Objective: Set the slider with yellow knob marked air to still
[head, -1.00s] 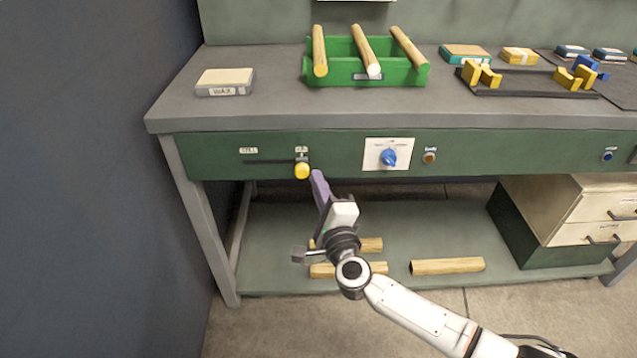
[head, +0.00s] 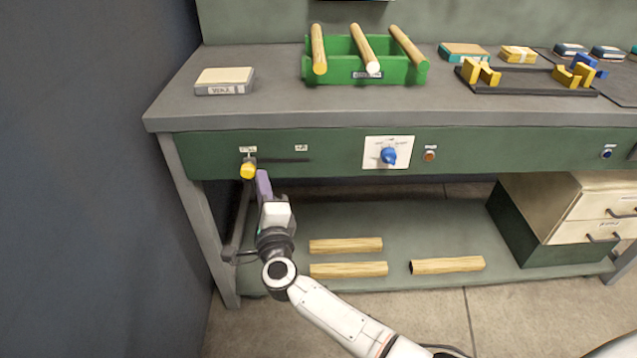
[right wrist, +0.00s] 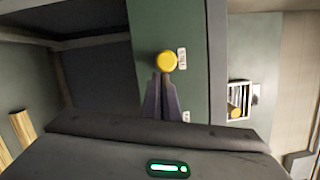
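The slider's yellow knob (head: 247,171) is at the left end of its dark slot (head: 285,160) on the green front panel of the bench. It sits under the left label (head: 248,149), whose small text is hard to read. A second label (head: 301,148) is above the right end. My right gripper (head: 263,175) is just right of the knob, fingers together and not around it. In the right wrist view the shut fingertips (right wrist: 162,77) are right beside the knob (right wrist: 167,61); I cannot tell whether they touch. My left gripper is not in view.
A blue rotary knob (head: 388,156) on a white plate and an orange button (head: 429,155) are further right on the panel. A green bin (head: 340,72) with wooden rods and a wax box (head: 225,82) stand on the bench. Wooden rods (head: 346,245) lie on the lower shelf.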

